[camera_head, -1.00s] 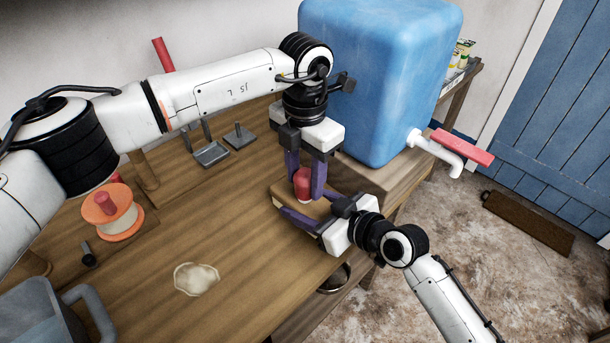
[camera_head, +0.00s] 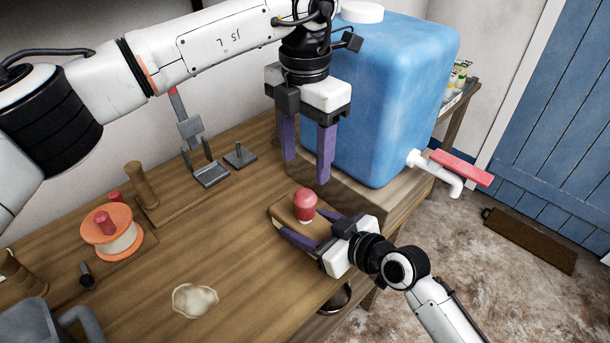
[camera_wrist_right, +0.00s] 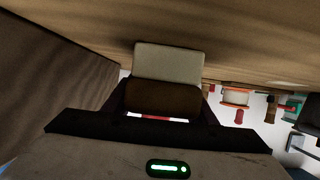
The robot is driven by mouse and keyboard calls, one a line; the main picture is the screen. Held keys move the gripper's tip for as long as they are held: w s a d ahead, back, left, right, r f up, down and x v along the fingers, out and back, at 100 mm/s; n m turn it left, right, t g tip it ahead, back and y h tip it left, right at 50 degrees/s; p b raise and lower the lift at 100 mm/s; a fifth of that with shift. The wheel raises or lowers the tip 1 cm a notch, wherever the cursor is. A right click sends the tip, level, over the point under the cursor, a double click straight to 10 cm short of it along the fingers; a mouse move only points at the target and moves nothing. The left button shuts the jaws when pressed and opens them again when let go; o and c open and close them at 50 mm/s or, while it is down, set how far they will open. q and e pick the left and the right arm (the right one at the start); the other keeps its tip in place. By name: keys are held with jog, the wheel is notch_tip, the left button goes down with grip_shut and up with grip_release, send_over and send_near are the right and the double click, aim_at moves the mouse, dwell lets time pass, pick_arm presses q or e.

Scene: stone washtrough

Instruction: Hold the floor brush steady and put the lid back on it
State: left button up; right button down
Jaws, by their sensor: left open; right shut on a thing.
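The floor brush (camera_head: 291,212) is a wooden block on the table near its right edge. The red rounded lid (camera_head: 305,204) stands upright on top of it, with a pale band at its foot; whether it is fully seated I cannot tell. My right gripper (camera_head: 303,228) is shut on the brush, one finger along each side. In the right wrist view the brush shows as a brown block (camera_wrist_right: 163,97) with a pale part beyond it. My left gripper (camera_head: 307,168) is open and empty, above the lid and apart from it.
A blue water tank (camera_head: 390,95) with a white tap (camera_head: 435,170) stands right behind the brush. An orange spool (camera_head: 112,235), grey metal holders (camera_head: 212,174), a pale patch (camera_head: 194,300) and a grey jug (camera_head: 35,325) are on the table. The table's middle is clear.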

aim_at(324, 233)
dwell(0.3)
jog(key=c, duration=0.7)
grip_release()
jog(key=shift+d, duration=0.1)
jog(key=v, duration=1)
jog(key=shift+s, duration=0.15)
